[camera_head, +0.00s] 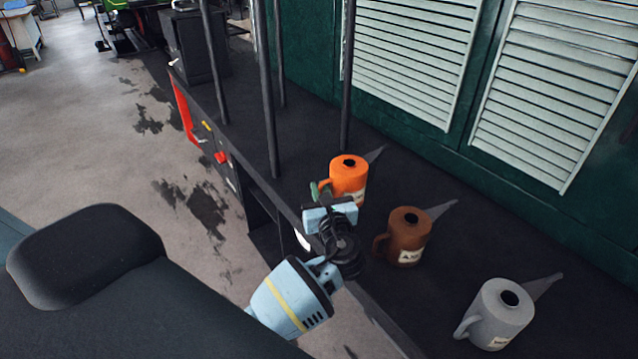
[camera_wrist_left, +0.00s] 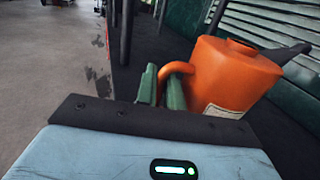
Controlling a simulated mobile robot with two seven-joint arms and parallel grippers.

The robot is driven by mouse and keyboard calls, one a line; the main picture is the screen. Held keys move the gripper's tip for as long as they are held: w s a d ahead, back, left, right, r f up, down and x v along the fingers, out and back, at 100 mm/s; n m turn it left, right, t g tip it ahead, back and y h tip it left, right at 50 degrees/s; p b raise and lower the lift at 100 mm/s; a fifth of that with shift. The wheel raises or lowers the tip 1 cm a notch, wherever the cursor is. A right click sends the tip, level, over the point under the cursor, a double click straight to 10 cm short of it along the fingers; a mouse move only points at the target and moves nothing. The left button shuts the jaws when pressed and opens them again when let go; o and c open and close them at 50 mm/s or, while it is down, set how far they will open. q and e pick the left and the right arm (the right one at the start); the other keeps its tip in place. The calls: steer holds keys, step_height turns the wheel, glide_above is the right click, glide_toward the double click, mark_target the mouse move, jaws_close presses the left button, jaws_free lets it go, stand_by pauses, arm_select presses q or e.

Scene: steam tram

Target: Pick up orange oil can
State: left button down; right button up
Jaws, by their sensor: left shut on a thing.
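The orange oil can (camera_head: 349,177) stands upright on the dark ledge, with its spout pointing to the upper right and its handle on the left. It also shows large in the left wrist view (camera_wrist_left: 232,75). My left gripper (camera_head: 319,188) is at the handle. In the left wrist view the green fingers (camera_wrist_left: 162,88) are shut on the handle, one on each side. The fingertips are partly hidden behind the handle and the gripper body. My right gripper is not in view.
A brown oil can (camera_head: 408,238) and a grey oil can (camera_head: 497,316) stand nearer on the same dark ledge (camera_head: 450,230). Thin dark poles (camera_head: 268,100) rise at the ledge's left edge. A green wall with white louvred shutters (camera_head: 555,85) bounds the ledge behind.

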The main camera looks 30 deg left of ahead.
arm_select(q)
steer(key=s+d+r, duration=0.1)
steer(key=s+d, duration=0.5)
steer(key=s, duration=0.3)
stand_by(0.8)
